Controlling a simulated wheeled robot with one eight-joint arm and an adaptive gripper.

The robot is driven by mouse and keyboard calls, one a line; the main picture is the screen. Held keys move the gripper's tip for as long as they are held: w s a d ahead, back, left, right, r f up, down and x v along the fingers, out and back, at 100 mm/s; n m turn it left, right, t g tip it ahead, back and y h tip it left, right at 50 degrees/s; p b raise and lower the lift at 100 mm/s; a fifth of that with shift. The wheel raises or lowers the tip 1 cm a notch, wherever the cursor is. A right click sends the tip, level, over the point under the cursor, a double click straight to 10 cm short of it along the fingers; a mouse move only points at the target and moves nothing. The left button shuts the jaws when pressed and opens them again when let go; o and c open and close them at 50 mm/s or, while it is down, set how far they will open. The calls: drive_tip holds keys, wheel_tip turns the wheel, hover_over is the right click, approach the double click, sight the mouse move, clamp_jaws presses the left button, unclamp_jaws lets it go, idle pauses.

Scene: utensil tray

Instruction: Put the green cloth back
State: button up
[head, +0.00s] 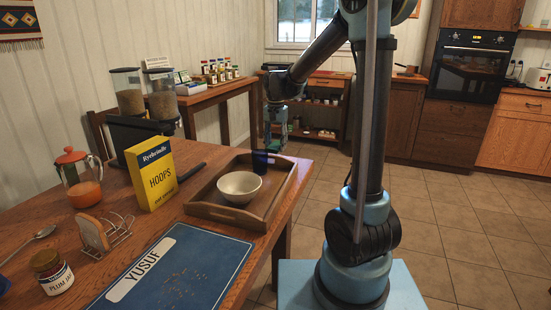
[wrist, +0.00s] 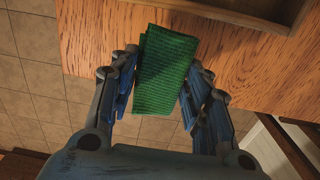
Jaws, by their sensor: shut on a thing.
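The green cloth (wrist: 165,68) is a folded, ribbed piece held between the fingers of my gripper (wrist: 163,92) in the wrist view. My gripper is shut on it, with blue finger pads on both sides. The cloth's far end overlaps the wooden table in that view, and its near end is over the tiled floor. I cannot tell its height above the table. In the head view my gripper (head: 276,126) hangs pointing down beyond the table's far right corner.
A wooden tray (head: 223,214) with a white bowl (head: 239,187) and a dark blue cup (head: 262,161) sits at the table's right edge. A yellow cereal box (head: 152,174) stands left of it. A side table (head: 213,92) with jars stands behind. Open floor lies to the right.

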drive_tip(key=shift+f, duration=2.7)
drive_tip(key=shift+f, duration=0.1)
drive_tip(key=o, duration=1)
drive_tip(key=shift+o, duration=0.2)
